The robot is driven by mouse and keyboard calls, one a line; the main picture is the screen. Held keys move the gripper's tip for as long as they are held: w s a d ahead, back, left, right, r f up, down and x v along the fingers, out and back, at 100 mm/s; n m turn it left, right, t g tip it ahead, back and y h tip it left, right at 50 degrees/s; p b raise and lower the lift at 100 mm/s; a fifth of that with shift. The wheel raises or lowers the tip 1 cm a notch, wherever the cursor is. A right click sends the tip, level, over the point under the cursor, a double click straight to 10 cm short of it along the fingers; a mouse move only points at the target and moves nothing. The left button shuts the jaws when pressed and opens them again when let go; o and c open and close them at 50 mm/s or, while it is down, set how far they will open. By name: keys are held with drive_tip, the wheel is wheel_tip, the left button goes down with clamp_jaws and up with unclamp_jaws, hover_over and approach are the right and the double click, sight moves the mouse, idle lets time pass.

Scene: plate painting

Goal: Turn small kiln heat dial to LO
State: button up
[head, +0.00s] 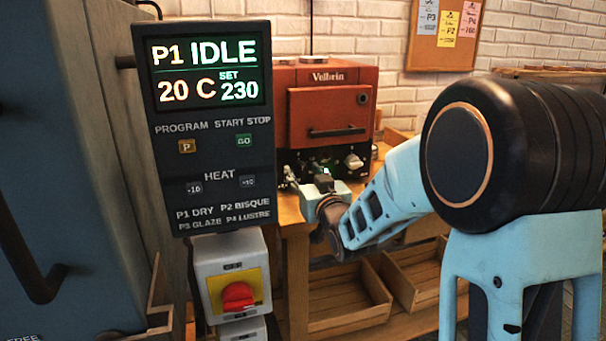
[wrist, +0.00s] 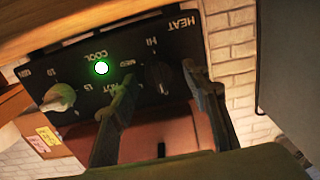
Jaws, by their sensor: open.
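The small kiln (head: 330,105) is an orange-brown box marked Velbrin on a wooden bench in the head view. Its black control panel (wrist: 75,58) fills the upper part of the wrist view, with the lettering upside down. The dark heat dial (wrist: 158,77) sits below the HEAT lettering, with HI and MED readable around it. Its pointer setting is too dark to tell. My gripper (wrist: 163,83) is open, one finger on either side of the dial. Whether the fingers touch it I cannot tell. In the head view my gripper (head: 310,188) is in front of the panel's left part.
A pale knob (wrist: 58,97) and a lit green lamp (wrist: 101,67) are on the same panel. In the head view, a large kiln's display (head: 205,75) reads P1 IDLE, above a red rotary switch (head: 238,297). Wooden crates (head: 345,300) lie under the bench.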

drive_tip(key=shift+w+a, duration=0.1)
drive_tip(key=shift+w, duration=0.15)
drive_tip(key=c, duration=1.1)
drive_tip(key=shift+m, duration=0.3)
drive_tip(key=m+b, duration=0.1)
drive_tip(key=m, duration=0.1)
drive_tip(key=shift+f+m, duration=0.1)
drive_tip(key=shift+m, duration=0.3)
drive_tip(key=m+b, duration=0.1)
drive_tip(key=m, duration=0.1)
drive_tip(key=shift+m, duration=0.3)
drive_tip(key=m, duration=0.5)
drive_tip(key=shift+d+m, duration=0.2)
drive_tip(key=shift+m, duration=0.1)
